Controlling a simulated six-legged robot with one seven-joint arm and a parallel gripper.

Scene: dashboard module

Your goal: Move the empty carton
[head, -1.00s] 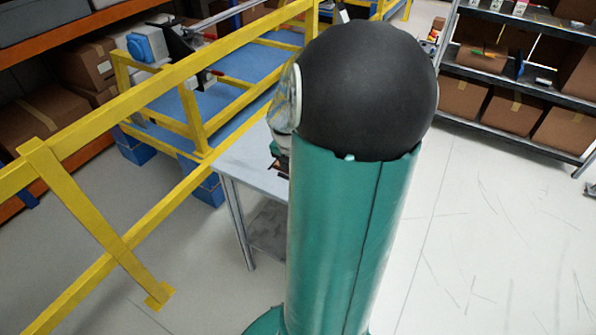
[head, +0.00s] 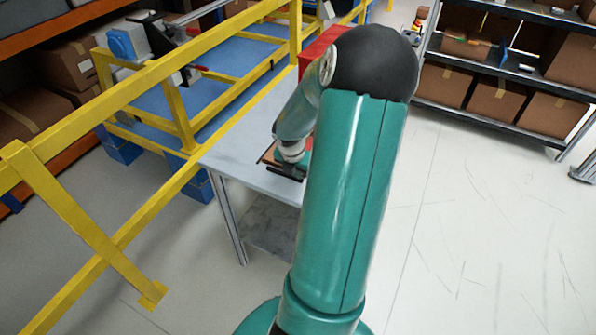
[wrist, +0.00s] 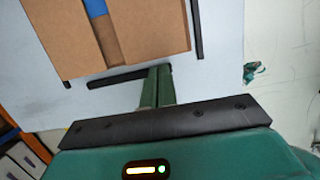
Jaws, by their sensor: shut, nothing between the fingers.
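The brown carton (wrist: 115,35) lies on the grey table (wrist: 220,90) in the upper left of the wrist view. A strip down its middle shows blue at the top and darker brown below; I cannot tell whether this is an opening or tape. My gripper (wrist: 157,88) is shut and empty, its two green fingers together just short of the carton's near edge. In the head view only a brown edge of the carton (head: 268,154) shows, the rest hidden by my arm. The table (head: 240,155) shows there too.
Black bars (wrist: 118,77) lie along the carton's near and right sides. A red box (head: 318,57) stands behind my arm. A yellow rail (head: 150,215) runs along the table's left. Shelves with cartons (head: 500,100) stand at the back right.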

